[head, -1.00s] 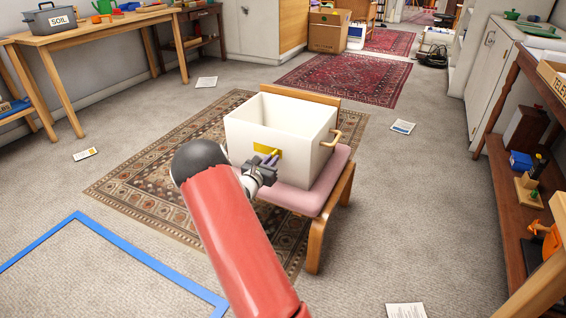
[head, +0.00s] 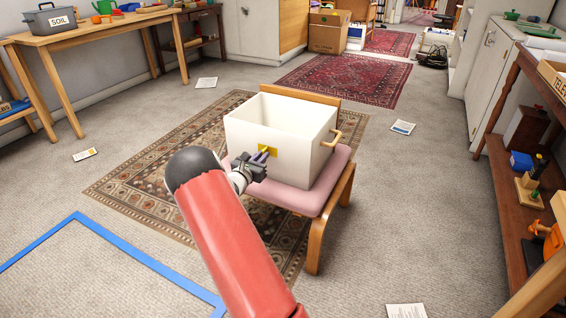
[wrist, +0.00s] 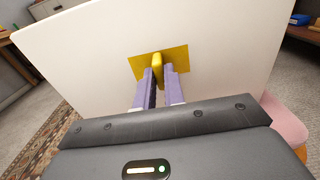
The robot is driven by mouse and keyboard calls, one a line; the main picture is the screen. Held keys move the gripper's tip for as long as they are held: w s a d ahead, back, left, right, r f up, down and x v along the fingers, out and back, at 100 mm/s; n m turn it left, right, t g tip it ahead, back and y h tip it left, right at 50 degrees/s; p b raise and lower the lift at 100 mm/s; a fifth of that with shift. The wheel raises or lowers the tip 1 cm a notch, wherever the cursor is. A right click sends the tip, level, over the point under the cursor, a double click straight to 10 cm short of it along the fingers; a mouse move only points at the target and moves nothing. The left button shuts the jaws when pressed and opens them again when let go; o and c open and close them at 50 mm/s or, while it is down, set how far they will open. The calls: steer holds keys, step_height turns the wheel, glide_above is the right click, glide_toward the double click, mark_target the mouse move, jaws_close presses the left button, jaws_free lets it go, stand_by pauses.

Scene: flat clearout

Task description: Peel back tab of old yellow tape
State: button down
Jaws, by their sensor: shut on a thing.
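A white open box (head: 262,133) sits on the pink seat of a wooden chair. A flat piece of yellow tape (head: 273,153) is stuck on its near face; it also shows in the wrist view (wrist: 178,57). A raised yellow tab (wrist: 158,66) stands out from the tape toward me. My gripper (head: 265,153) is at the near face, its purple fingers (wrist: 160,72) shut on the tab. The fingertips hide the tab's lower part. The rest of the tape looks flat against the box.
The pink chair seat (head: 300,200) stands on a patterned rug (head: 140,180). Blue floor tape (head: 135,252) lies at left. A wooden shelf (head: 510,190) stands at right. Open carpet lies between chair and shelf.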

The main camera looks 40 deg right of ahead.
steer(key=shift+w+a, duration=0.2)
steer(key=shift+w, duration=0.3)
steer(key=shift+w+a, duration=0.2)
steer(key=shift+w, duration=0.3)
steer(key=shift+w+a, duration=0.1)
steer(key=shift+w, duration=0.05)
steer(key=shift+w+a, duration=0.3)
steer(key=shift+w, duration=0.45)
steer(key=shift+w+a+b, duration=0.25)
steer(key=shift+w+b, duration=0.1)
steer(key=shift+w, duration=0.3)
steer(key=shift+w+a, duration=0.25)
steer(key=shift+w, duration=0.35)
steer(key=shift+w+a, duration=0.15)
steer(key=shift+w, duration=0.2)
steer(key=shift+w+a+b, duration=0.1)
steer(key=shift+w+b, duration=0.1)
steer(key=shift+b, duration=0.1)
steer(key=c, duration=1.3)
jaws_free()
